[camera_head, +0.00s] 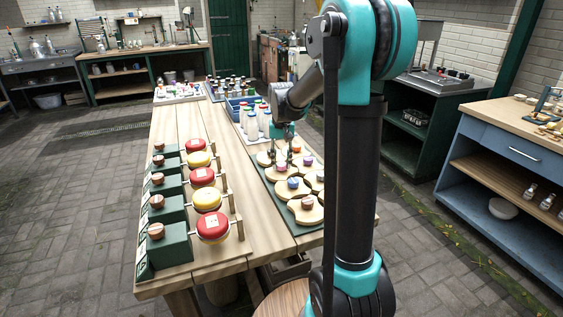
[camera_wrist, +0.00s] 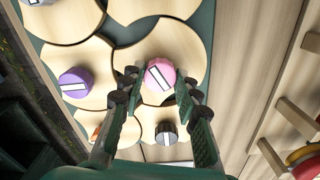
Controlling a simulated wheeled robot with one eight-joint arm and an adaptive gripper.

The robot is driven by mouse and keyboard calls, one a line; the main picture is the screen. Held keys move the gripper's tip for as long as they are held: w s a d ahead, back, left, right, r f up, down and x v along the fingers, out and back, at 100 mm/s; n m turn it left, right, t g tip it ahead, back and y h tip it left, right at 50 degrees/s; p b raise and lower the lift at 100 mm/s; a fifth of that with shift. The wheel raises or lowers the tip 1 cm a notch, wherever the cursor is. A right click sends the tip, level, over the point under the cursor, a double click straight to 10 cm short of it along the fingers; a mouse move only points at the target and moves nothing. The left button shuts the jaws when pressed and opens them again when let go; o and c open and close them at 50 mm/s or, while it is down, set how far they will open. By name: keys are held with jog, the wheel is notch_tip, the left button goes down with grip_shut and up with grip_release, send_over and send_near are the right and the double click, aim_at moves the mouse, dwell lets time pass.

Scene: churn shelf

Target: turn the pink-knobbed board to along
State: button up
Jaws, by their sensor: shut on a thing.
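In the head view my gripper (camera_head: 281,153) is low over the left part of the green panel (camera_head: 268,181). The fingers partly cover the knob there.
Neighbouring boards carry a purple knob (camera_wrist: 75,82) and a dark knob (camera_wrist: 166,133), close around the gripper. White bottles (camera_head: 251,127) stand in a tray behind. The table middle is clear.

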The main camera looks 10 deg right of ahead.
aim_at(282, 164)
jog(key=m, duration=0.5)
jog(key=shift+m, duration=0.3)
dwell(0.4)
jog(key=o, duration=1.2)
jog(key=shift+c, duration=0.2)
notch_tip(282, 164, up, 12)
